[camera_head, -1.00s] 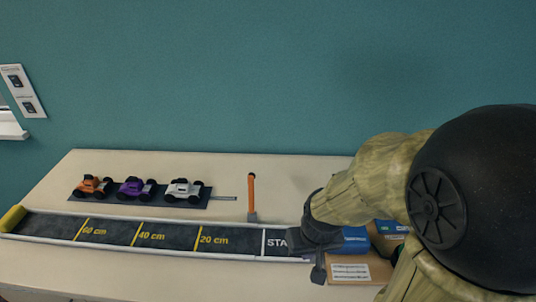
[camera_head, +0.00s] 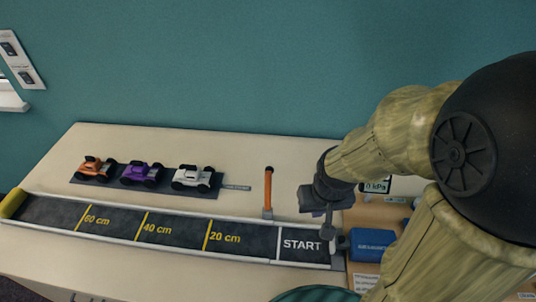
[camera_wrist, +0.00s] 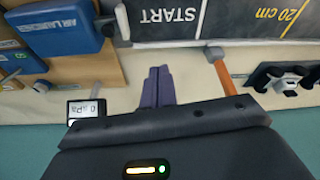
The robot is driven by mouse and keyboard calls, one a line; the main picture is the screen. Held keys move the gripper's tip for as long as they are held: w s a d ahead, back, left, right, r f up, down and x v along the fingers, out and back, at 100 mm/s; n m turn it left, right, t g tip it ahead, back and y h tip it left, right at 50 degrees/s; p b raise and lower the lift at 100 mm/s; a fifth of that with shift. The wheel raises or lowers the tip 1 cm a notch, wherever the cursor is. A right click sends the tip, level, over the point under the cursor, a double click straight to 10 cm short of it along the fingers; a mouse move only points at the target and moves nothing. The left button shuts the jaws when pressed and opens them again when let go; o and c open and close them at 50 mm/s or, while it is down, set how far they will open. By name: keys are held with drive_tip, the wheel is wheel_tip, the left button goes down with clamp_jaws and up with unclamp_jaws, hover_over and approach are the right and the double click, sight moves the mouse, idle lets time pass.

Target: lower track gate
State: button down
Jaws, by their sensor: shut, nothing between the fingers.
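The track gate (camera_head: 268,190) is an orange bar standing upright from a grey pivot at the far edge of the dark track (camera_head: 180,229), just left of the START label. In the wrist view the orange gate bar (camera_wrist: 226,78) runs down from its grey pivot, partly hidden by my gripper body. My gripper (camera_head: 327,231) points down over the START end in the head view, right of the gate. In the wrist view my gripper's fingers (camera_wrist: 158,72) are together and empty, beside the bar and apart from it.
A blue air launcher (camera_head: 372,244) sits on a wooden board at the track's right end, with a small kPa display (camera_head: 376,186) behind. Orange, purple and white cars (camera_head: 192,177) stand on a dark mat behind the track.

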sight(268, 188)
drive_tip(key=shift+s, duration=0.1)
drive_tip(key=w+a+r+m+p, duration=0.1)
drive_tip(key=w+a+r+p, duration=0.3)
drive_tip(key=w+p, duration=0.3)
drive_tip(key=w+a+r+m+p, duration=0.2)
drive_tip(key=w+a+r+p, duration=0.3)
drive_tip(key=w, duration=0.5)
wheel_tip(268, 188, up, 3)
drive_tip(key=p, duration=0.3)
drive_tip(key=shift+a+f+g+h, duration=0.2)
drive_tip(key=shift+g+h, duration=0.1)
drive_tip(key=shift+g, duration=0.1)
drive_tip(key=shift+w+f, duration=0.1)
wheel_tip(268, 188, down, 9)
drive_tip(key=s+p, duration=0.2)
drive_tip(key=p, duration=0.3)
drive_tip(key=shift+s+a, duration=0.15)
drive_tip(key=shift+s, duration=0.05)
